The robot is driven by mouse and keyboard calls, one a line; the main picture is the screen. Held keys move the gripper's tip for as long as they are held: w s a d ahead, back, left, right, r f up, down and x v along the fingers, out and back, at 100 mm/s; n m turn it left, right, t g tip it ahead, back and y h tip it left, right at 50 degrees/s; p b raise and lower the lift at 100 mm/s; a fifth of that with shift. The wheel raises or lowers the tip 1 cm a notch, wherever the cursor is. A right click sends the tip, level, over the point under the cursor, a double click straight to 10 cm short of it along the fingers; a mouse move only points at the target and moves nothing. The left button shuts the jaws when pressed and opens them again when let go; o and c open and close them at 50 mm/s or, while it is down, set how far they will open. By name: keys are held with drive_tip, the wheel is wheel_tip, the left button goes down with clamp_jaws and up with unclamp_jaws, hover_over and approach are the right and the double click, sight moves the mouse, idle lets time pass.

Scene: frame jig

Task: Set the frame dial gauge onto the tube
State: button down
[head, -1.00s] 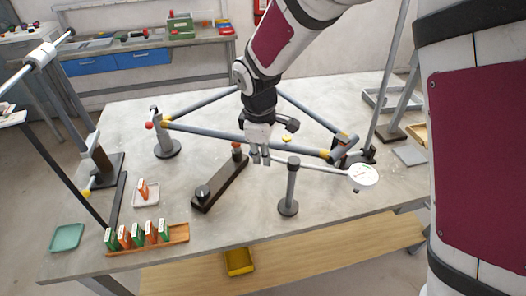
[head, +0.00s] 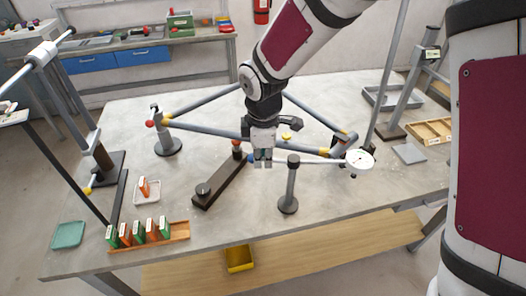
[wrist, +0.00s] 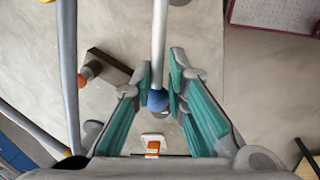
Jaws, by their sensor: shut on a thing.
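The dial gauge has a round white dial (head: 360,160) and a thin pale arm (head: 318,161) running left from it to my gripper (head: 263,162). In the wrist view, the arm (wrist: 159,45) ends in a blue knob (wrist: 157,100) between the teal fingers of my gripper (wrist: 161,92), which is shut on it. The arm passes the top of a dark grey upright post (head: 289,190); whether it rests there is unclear. The long grey front tube (head: 210,133) of the frame lies behind my gripper. The dial is close to the frame's right corner; contact cannot be told.
A dark bar fixture (head: 221,184) lies left of the post. Orange and green blocks stand on a wooden rack (head: 180,231) at front left. A slanted grey column (head: 405,100) and a wooden tray (head: 430,131) are at right. The table's front middle is clear.

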drive_tip(key=shift+s+d+r+n+y+p, duration=0.1)
drive_tip(key=shift+s+d+n+y+p, duration=0.15)
drive_tip(key=shift+s+n+p, duration=0.6)
drive_tip(key=shift+s+d+r+n+y+p, duration=0.15)
drive_tip(key=shift+s+n, duration=0.4)
drive_tip(key=shift+n, duration=0.75)
drive_tip(key=shift+s+d+n+y+p, duration=0.25)
drive_tip(key=shift+s+n+p, duration=0.4)
drive_tip(key=shift+n, duration=0.4)
drive_tip(key=shift+d, duration=0.1)
drive_tip(key=c, duration=1.7)
unclamp_jaws()
drive_tip(key=shift+s, duration=0.15)
drive_tip(key=shift+f, duration=0.1)
drive_tip(key=v, duration=1.2)
drive_tip(key=shift+w, duration=0.25)
